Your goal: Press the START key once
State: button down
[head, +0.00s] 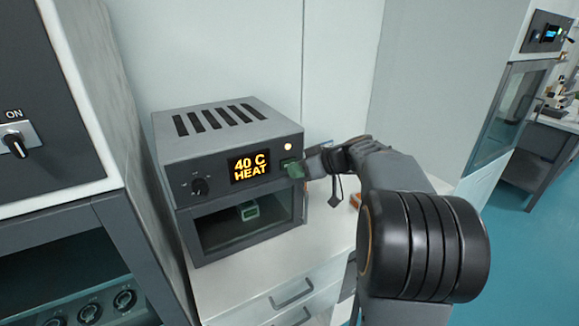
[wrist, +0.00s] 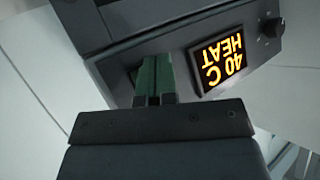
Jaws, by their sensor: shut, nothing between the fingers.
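A grey heating oven (head: 230,125) with vent slots on top stands on a white cabinet. Its display (head: 249,167) reads "40 C HEAT" in orange, and it also shows upside down in the wrist view (wrist: 222,61). A small lit lamp (head: 288,147) sits right of the display. The START key is not clearly readable; a dark green part (head: 289,162) shows below the lamp, next to my fingers. My gripper (head: 295,169) is shut and empty, its green fingertips at the panel's right end. In the wrist view the fingertips (wrist: 154,75) meet or nearly meet the panel; contact cannot be told.
A knob (head: 199,187) is left of the display. Below is a glass-fronted chamber (head: 240,222) with a small object inside. A tall dark unit with an ON switch (head: 14,143) stands close at left. The white cabinet top (head: 325,235) is mostly clear.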

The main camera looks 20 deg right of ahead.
jog(key=shift+s+b, duration=0.45)
jog(key=shift+s, duration=0.2)
jog(key=shift+s+d+b, duration=0.2)
jog(key=shift+s+b, duration=0.65)
jog(key=shift+s, duration=0.4)
jog(key=shift+s+d+b, duration=0.15)
jog(key=shift+s+b, duration=0.7)
jog(key=shift+s, duration=0.4)
